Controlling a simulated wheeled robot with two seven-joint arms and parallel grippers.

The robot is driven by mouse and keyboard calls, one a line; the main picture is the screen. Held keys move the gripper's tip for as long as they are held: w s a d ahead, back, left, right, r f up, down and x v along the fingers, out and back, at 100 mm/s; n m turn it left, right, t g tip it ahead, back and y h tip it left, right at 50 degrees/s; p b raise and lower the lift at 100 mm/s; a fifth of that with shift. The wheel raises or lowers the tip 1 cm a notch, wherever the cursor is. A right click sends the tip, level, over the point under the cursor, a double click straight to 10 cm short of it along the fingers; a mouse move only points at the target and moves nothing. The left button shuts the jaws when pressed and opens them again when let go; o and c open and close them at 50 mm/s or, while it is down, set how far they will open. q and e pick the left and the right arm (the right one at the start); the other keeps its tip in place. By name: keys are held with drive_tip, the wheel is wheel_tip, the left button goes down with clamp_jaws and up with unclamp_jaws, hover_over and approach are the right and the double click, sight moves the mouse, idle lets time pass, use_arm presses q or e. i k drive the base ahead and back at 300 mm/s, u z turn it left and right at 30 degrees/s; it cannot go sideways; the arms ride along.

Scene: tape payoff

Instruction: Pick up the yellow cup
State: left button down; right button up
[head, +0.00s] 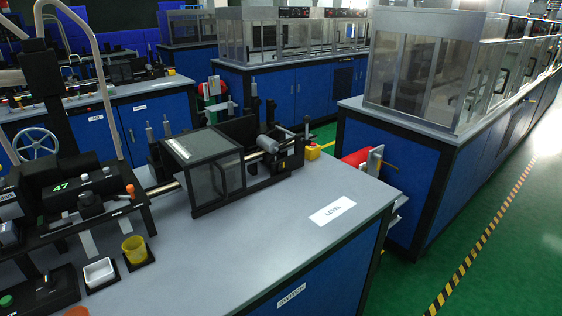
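The yellow cup (134,249) stands upright on a small black pad (147,262) near the front left of the grey worktop. It looks open at the top; its inside is too small to make out. A white square dish (99,272) sits just left of it on its own dark pad. Neither of my grippers shows in the head view, so their state and distance from the cup are hidden.
Black machinery with a green "47" display (60,187) stands behind and left of the cup. A clear-sided box (205,165) stands farther back. The worktop (230,255) right of the cup is clear, apart from a white label (332,210).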

sight(135, 248)
drive_tip(key=u, duration=1.15)
